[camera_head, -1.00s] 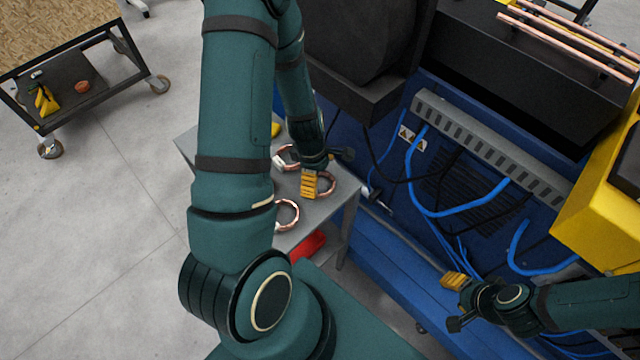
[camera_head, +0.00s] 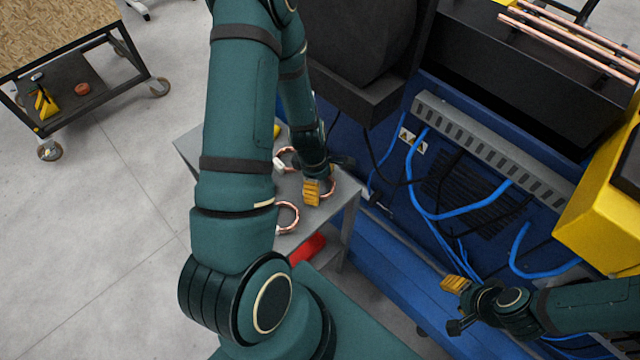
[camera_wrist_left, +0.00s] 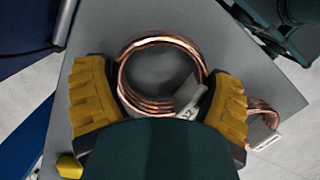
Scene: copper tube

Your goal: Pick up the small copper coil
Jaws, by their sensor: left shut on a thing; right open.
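Copper coils lie on a small grey table (camera_head: 330,212). My left gripper (camera_head: 325,181) is low over its right part, with its yellow finger pads on either side of one copper coil (camera_head: 333,188). In the left wrist view this coil (camera_wrist_left: 124,72), with a white tag, sits between the two pads, and my left gripper (camera_wrist_left: 160,105) is shut on it. The coil's near part is hidden by the gripper body. A second coil (camera_head: 293,207) lies nearer, partly behind my arm. A third (camera_head: 287,152) lies farther back. My right gripper (camera_head: 455,304) is open and empty.
A blue machine (camera_head: 400,285) with hanging blue cables stands right beside the table. A red object (camera_head: 307,248) is under the tabletop. A wheeled cart (camera_head: 100,95) stands far left. The floor between cart and table is clear.

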